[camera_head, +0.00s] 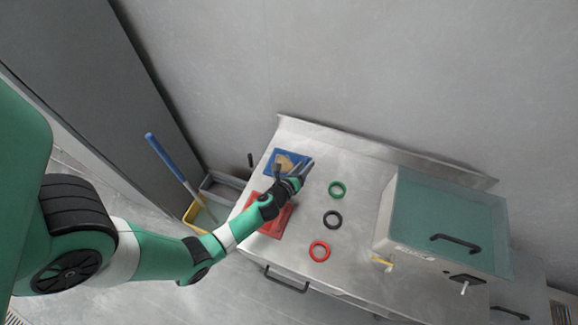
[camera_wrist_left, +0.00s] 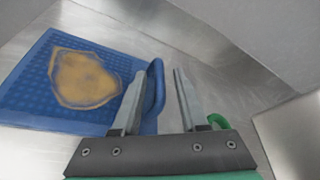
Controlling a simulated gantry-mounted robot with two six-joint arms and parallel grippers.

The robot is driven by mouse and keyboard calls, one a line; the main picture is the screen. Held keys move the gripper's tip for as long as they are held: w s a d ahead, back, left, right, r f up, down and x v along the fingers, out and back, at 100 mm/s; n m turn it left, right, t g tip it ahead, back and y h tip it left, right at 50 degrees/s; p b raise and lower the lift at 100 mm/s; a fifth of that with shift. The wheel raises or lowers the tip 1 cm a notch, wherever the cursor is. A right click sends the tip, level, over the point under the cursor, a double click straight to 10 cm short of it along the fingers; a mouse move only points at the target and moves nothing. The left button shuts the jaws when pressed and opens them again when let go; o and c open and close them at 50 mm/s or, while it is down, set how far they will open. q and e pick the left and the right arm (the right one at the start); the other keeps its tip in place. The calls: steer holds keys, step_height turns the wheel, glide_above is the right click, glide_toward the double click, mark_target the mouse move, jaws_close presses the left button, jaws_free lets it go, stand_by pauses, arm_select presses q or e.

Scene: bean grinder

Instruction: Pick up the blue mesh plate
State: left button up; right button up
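The blue mesh plate (camera_head: 271,164) lies at the back left of the metal table, with a tan-brown patch on it. In the left wrist view the plate (camera_wrist_left: 30,88) fills the left side, with a raised blue handle (camera_wrist_left: 155,88) on its right edge. My left gripper (camera_head: 307,170) is at the plate's right side. In the wrist view its two fingers (camera_wrist_left: 158,74) are apart, with the handle appearing between them and no grip on it. Whether the fingers touch the handle cannot be told. My right gripper is not in view.
A red plate (camera_head: 272,223) lies in front, partly under my left arm. Green (camera_head: 337,182), black (camera_head: 324,219) and red (camera_head: 312,251) rings lie to the right. A teal-topped box (camera_head: 450,215) stands farther right. A raised ledge (camera_head: 390,154) runs along the table's back.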

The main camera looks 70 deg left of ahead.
arm_select(q)
jaws_close()
steer(key=shift+r, duration=0.1)
steer(key=shift+r+p, duration=0.25)
steer(key=shift+p, duration=0.05)
steer(key=r+p, duration=0.3)
steer(key=shift+d+r, duration=0.3)
steer(key=shift+r, duration=0.1)
steer(key=s+d+r+p, duration=0.3)
steer(key=d+r, duration=0.5)
steer(key=d, duration=0.5)
steer(key=shift+s+r, duration=0.25)
steer(key=shift+r, duration=0.05)
